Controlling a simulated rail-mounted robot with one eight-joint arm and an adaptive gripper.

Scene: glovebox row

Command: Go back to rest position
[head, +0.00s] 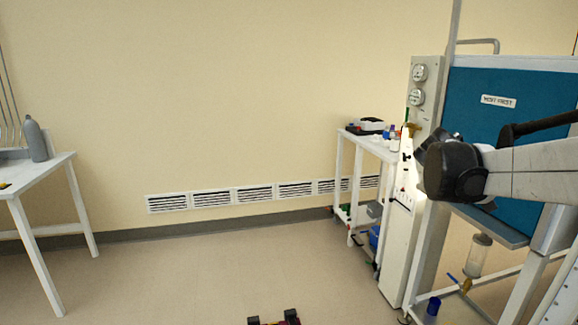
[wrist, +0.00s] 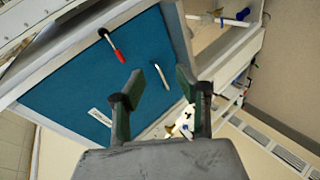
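My gripper (wrist: 160,78) shows in the wrist view with its two dark green fingers apart and nothing between them. Behind it is the blue panel (wrist: 60,85) of the glovebox, seen tilted. In the head view my arm comes in from the right edge, in front of the blue panel (head: 480,115) with its white label (head: 498,101). The arm's dark end part hides some of the panel, and my fingers cannot be made out there.
A white cart (head: 343,180) with bottles and a dark tray stands left of the glovebox's gauge column (head: 418,125). A white table (head: 30,178) with a grey bottle (head: 36,138) is at far left. The floor between is mostly clear. A red-handled item (wrist: 116,52) shows against the panel.

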